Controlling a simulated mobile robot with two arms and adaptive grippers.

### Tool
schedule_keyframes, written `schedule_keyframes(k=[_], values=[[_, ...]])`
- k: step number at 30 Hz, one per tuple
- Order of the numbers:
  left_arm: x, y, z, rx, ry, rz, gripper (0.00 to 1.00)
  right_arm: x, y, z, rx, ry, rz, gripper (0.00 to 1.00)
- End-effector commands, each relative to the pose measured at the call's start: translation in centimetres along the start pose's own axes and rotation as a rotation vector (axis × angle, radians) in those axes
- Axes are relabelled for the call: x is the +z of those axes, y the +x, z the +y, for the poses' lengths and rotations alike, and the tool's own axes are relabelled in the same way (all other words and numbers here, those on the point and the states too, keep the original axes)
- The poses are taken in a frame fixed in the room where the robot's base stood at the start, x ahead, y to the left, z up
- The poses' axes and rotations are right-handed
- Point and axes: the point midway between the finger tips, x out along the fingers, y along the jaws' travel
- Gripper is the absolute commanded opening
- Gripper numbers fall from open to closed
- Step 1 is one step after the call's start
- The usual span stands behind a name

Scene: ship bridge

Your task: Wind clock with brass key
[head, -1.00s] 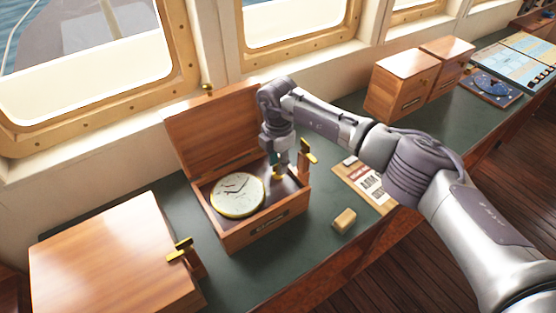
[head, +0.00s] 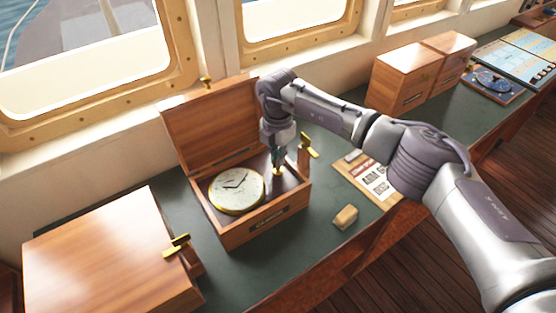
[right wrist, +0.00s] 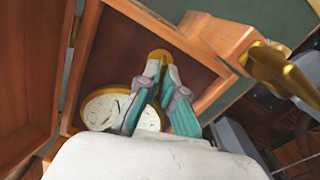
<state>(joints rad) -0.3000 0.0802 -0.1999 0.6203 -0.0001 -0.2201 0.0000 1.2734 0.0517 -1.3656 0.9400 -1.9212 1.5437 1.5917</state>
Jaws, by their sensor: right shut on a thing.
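The clock (head: 237,190), with a white dial and brass rim, lies face up in an open wooden box (head: 262,233). It also shows in the right wrist view (right wrist: 103,108), partly behind my fingers. My right gripper (head: 278,163) reaches down into the box, to the right of the dial. In the right wrist view its teal fingers (right wrist: 160,72) are closed together on a small brass piece, seemingly the brass key (right wrist: 158,54). Most of the key is hidden by the fingertips. The key is beside the dial, not over its middle. My left gripper is not in view.
A brass fitting (head: 308,146) stands up at the box's right wall, close to my wrist. The open lid (head: 210,125) rises behind. A closed wooden box (head: 100,260) is at left, a small wooden block (head: 345,217) and a printed card (head: 372,180) at right.

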Motion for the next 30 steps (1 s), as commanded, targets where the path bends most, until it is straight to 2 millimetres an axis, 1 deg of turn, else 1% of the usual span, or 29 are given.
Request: schedule_keyframes(k=[1, 12, 21, 30], values=[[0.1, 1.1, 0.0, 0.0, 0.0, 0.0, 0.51, 0.1, 0.5, 0.0, 0.002, -0.036, -0.002, 0.0], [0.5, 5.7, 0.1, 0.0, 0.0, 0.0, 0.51, 0.0, 0.6, 0.1, 0.002, -0.383, -0.002, 0.0], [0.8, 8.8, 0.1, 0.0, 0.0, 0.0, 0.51, 0.0, 0.4, 0.0, 0.002, -0.667, -0.001, 0.0], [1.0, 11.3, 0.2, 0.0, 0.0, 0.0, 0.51, 0.0, 0.4, 0.0, 0.0, -0.952, -0.001, 0.0]])
